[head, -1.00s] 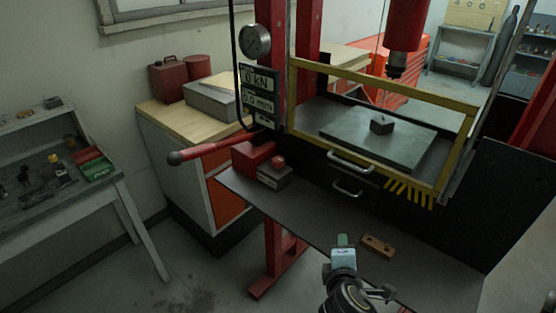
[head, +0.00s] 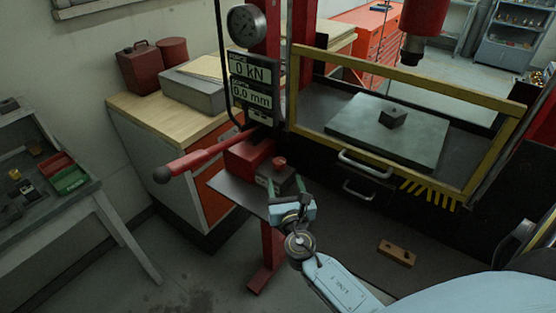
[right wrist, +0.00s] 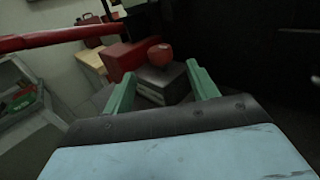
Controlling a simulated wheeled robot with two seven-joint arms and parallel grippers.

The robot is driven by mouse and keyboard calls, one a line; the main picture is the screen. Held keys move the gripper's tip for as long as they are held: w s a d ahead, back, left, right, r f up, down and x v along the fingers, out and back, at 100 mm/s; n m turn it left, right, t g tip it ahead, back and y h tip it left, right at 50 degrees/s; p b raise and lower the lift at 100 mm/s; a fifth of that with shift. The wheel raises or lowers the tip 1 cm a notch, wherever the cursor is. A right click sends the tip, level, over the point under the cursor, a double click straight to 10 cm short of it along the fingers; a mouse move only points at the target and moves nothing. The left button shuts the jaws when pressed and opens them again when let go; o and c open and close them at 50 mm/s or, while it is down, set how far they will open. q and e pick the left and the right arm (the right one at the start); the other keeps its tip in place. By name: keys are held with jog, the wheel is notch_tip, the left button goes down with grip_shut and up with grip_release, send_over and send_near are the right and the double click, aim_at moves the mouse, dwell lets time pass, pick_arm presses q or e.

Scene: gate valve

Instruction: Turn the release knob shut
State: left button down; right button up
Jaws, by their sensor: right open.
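The release knob (head: 279,162) is a small red knob on a dark block (head: 283,178) beside the red pump body (head: 248,154). In the right wrist view the knob (right wrist: 160,55) stands on its block ahead of my gripper, seen between the two green fingers. My right gripper (head: 290,188) is open and empty, just in front of the block; it also shows in the right wrist view (right wrist: 162,90). The fingers appear apart from the knob. My left gripper is not in view.
A red lever with a dark ball end (head: 162,175) sticks out left of the pump. A yellow-framed guard (head: 400,75) encloses the press bed on the right. A small wooden block (head: 396,252) lies on the dark shelf (head: 350,225).

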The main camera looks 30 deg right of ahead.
aim_at(280, 168)
jog(key=x, duration=0.4)
jog(key=shift+w, duration=0.1)
jog(key=x, duration=0.3)
jog(key=shift+w+d, duration=0.15)
jog(key=shift+w, duration=0.2)
jog(key=shift+w+d, duration=0.25)
jog(key=shift+w, duration=0.25)
jog(key=shift+c, duration=0.5)
jog(key=c, duration=0.9)
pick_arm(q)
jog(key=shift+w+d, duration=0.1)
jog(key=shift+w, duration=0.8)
pick_arm(e)
jog(key=shift+o, duration=0.2)
